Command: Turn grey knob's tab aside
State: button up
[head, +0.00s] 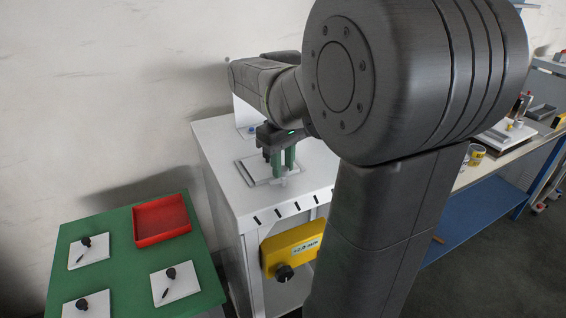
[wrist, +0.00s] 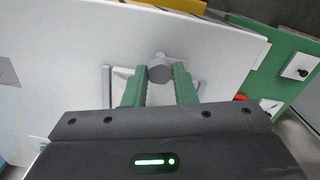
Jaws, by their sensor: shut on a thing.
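The grey knob (wrist: 160,68) shows in the wrist view between my gripper's green fingertips, by a light grey frame (wrist: 107,88) on the white cabinet top. A short stub shows at the knob's far side; I cannot tell how its tab is turned. My gripper (head: 283,172) points down over the cabinet top in the head view and is shut on the knob. In the head view the fingers mostly hide the knob, and the frame (head: 241,172) lies flat to their left.
The white cabinet (head: 222,160) has a yellow block (head: 301,240) with a black knob on its front. At left, a green table (head: 120,255) holds a red tray (head: 135,224) and white plates with dark knobs. My arm hides much of the right side.

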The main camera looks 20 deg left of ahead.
aim_at(283, 169)
jog(key=o, duration=1)
notch_tip(283, 169, up, 14)
jog(key=shift+f+b, duration=0.1)
jog(key=shift+b, duration=0.45)
notch_tip(283, 169, down, 14)
jog(key=shift+r+p, duration=0.1)
jog(key=shift+p, duration=0.4)
